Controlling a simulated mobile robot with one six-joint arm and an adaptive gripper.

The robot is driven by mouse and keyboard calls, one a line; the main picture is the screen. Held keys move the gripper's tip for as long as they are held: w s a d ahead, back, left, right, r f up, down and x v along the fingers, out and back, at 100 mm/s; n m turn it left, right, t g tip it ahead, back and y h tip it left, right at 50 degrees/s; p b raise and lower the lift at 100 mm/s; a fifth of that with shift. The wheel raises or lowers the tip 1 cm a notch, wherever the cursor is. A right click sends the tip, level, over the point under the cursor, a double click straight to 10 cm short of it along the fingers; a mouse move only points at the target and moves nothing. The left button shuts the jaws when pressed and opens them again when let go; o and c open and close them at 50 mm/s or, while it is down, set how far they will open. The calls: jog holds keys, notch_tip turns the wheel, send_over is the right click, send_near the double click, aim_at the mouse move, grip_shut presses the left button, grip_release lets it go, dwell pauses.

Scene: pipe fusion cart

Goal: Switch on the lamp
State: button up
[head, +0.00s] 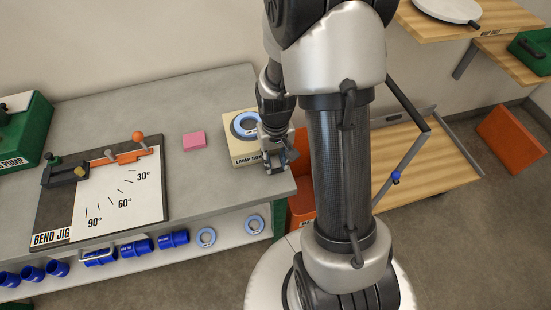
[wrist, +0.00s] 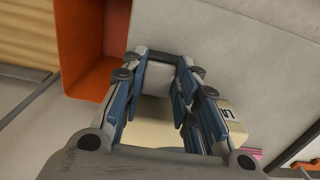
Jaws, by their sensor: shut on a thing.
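The cream lamp box (head: 238,151), with its name on the front, stands near the right end of the grey bench. My gripper (head: 276,163) is at the box's front right corner, pointing down. The fingers hide that part, and I cannot make out the switch. No lit lamp shows.
A pink block (head: 194,140) and the bend jig (head: 115,195) lie to the left on the bench (head: 85,110). An orange bin (head: 302,204) is beside the bench's right end, close to my gripper. A wooden table (head: 435,165) stands further right.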

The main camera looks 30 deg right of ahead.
aim_at(274, 159)
jog(key=shift+c, duration=1.4)
jog(key=shift+w+r+g+p, duration=0.15)
jog(key=shift+g+p, duration=0.25)
jog(key=shift+p, duration=0.35)
jog(key=shift+d, duration=0.1)
jog(key=o, duration=1.1)
jog(key=shift+c, duration=0.2)
notch_tip(274, 159, up, 12)
jog(key=w, duration=0.1)
jog(key=shift+w+d, duration=0.15)
